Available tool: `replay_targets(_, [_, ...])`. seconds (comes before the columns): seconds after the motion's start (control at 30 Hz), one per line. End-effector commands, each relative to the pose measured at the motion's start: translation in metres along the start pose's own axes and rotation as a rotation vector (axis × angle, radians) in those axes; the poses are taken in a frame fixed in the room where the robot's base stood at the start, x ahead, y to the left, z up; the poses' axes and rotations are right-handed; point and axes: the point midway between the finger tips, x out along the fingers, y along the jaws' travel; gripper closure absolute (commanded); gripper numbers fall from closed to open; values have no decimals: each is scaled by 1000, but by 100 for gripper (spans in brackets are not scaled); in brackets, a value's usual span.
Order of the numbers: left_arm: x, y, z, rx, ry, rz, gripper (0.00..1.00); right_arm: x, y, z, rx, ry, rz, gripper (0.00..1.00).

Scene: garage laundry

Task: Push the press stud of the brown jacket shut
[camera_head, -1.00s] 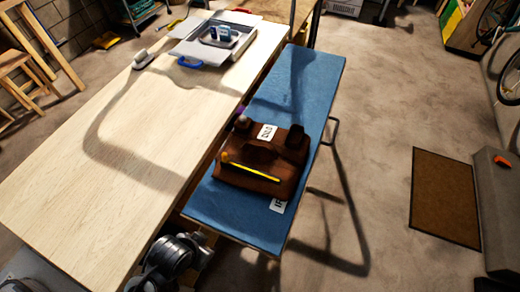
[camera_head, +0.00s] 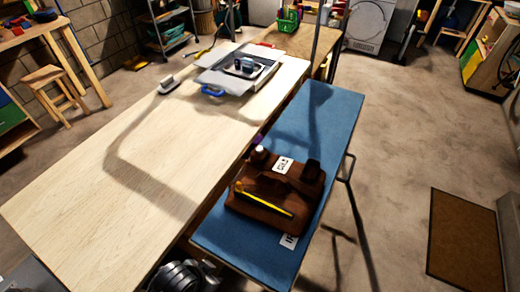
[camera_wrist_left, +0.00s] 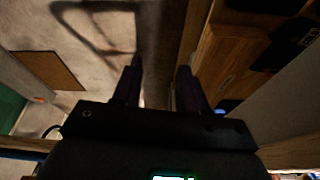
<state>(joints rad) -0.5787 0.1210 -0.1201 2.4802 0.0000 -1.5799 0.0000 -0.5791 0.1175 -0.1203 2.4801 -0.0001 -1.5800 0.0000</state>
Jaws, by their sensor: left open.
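The brown jacket (camera_head: 240,205) lies folded on the blue ironing board (camera_head: 318,112), toward its near end. A yellow strip (camera_head: 264,202) runs across its front, and a white printed card (camera_head: 283,165) lies at its top. I cannot make out the press stud or tell whether it is shut. My left gripper (camera_wrist_left: 161,76) shows in the left wrist view with its two dark fingers apart and nothing between them. The jacket is not recognisable in that view. My right gripper is not in view.
A long pale wooden table (camera_head: 150,150) stands left of the board. A second printed label (camera_head: 289,241) is at the board's near end. Open floor lies right, with a brown mat (camera_head: 465,240).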

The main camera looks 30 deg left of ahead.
Motion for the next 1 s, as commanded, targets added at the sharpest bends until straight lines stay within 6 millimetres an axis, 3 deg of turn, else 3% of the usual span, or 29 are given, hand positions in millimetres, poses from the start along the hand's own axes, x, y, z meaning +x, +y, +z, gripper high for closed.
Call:
replay_targets(0.33, [0, 0, 1, -1, -2, 1, 57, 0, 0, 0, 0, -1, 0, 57])
replay_targets(0.6, [0, 0, 1, -2, -2, 1, 99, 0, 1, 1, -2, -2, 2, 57])
replay_targets(1.0, [0, 0, 1, -2, -2, 2, 100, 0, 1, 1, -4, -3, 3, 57])
